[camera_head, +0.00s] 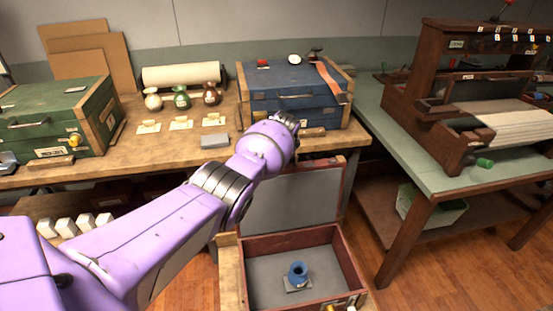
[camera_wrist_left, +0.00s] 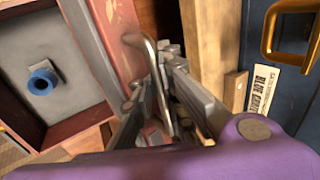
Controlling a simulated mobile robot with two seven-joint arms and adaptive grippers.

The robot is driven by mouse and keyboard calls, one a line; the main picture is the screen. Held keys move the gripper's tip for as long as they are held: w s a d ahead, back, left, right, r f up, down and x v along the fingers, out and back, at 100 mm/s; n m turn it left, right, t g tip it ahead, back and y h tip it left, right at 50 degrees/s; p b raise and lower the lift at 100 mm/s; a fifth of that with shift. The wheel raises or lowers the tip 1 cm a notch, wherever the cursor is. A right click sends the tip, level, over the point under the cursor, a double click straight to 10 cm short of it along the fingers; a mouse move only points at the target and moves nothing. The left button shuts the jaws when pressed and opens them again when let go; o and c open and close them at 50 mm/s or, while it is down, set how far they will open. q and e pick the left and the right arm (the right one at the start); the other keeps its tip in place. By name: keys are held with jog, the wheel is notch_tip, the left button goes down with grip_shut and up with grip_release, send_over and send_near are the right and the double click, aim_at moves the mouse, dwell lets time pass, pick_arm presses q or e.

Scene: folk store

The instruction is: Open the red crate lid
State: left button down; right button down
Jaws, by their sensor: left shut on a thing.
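The red crate (camera_head: 352,268) stands low in front of the workbench, with its grey-lined inside showing. Its lid (camera_head: 290,203) is raised steeply at the back, and its grey inner face shows. A blue spool-like piece (camera_head: 298,272) sits inside; it also shows in the left wrist view (camera_wrist_left: 41,82). In that view my left gripper (camera_wrist_left: 160,85) is shut on the metal lid handle (camera_wrist_left: 152,58) at the red lid edge (camera_wrist_left: 112,40). In the head view my purple left arm crosses the bench front, and its fingers are hidden. My right gripper is not in view.
A blue crate (camera_head: 270,98) stands on the workbench (camera_head: 150,150) just behind my left wrist. A green crate (camera_head: 45,120) is at the left. A green-topped table (camera_head: 440,183) with a loom stands right.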

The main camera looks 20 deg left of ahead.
pick_arm(q)
jog(key=shift+w+a+r, duration=0.1)
jog(key=shift+w+r, duration=0.15)
jog(key=shift+r, duration=0.3)
jog(key=c, duration=1.9)
grip_release()
jog(key=shift+o, duration=0.4)
jog(key=shift+s+f, duration=0.1)
jog(key=shift+s, duration=0.15)
jog(key=shift+f, duration=0.15)
jog(key=v, duration=1.2)
